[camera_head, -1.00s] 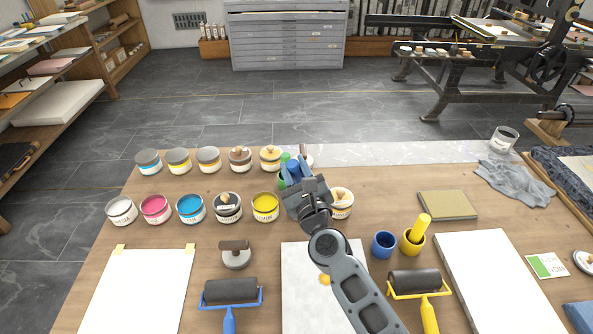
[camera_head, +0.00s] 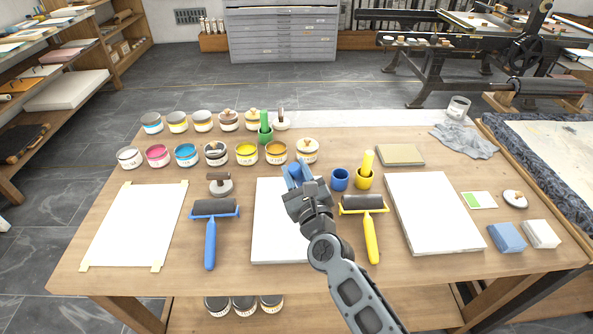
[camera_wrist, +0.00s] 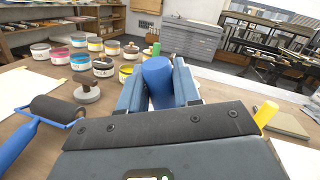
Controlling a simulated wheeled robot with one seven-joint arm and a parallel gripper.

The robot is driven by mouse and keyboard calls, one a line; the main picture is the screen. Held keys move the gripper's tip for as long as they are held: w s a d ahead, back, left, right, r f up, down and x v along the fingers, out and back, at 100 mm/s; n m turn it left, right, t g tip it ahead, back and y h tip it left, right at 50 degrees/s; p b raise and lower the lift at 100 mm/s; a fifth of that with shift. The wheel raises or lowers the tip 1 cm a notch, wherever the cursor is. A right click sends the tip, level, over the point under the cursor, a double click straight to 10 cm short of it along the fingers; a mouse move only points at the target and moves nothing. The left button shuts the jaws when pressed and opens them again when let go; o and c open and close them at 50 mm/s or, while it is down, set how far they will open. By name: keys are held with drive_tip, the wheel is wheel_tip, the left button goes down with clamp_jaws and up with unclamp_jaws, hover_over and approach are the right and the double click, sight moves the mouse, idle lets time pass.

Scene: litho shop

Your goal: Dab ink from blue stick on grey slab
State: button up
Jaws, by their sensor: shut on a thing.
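My gripper (camera_head: 294,177) is shut on the blue stick (camera_wrist: 158,78); the stick's rounded blue top shows between the two fingers in the wrist view. In the head view the gripper is over the far part of the pale grey slab (camera_head: 272,230), which lies flat at the middle of the table. The stick's lower end is hidden, so I cannot tell whether it touches the slab. The blue cup (camera_head: 340,180) stands empty to the right of the gripper. Several open ink cans, including a blue one (camera_head: 186,155), stand behind and to the left.
A blue-handled roller (camera_head: 215,212) and a yellow-handled roller (camera_head: 364,207) flank the slab. The yellow stick (camera_head: 367,161) and green stick (camera_head: 264,122) stand in cups. A white slab (camera_head: 435,214) lies right, taped paper (camera_head: 134,226) left.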

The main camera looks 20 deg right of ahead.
drive_tip(key=shift+f+b, duration=2.65)
drive_tip(key=shift+f, duration=0.25)
drive_tip(key=shift+f+b, duration=0.75)
drive_tip(key=shift+f, duration=0.05)
drive_tip(key=shift+r, duration=0.1)
drive_tip(key=shift+r+p, duration=3.35)
drive_tip(key=shift+r, duration=0.2)
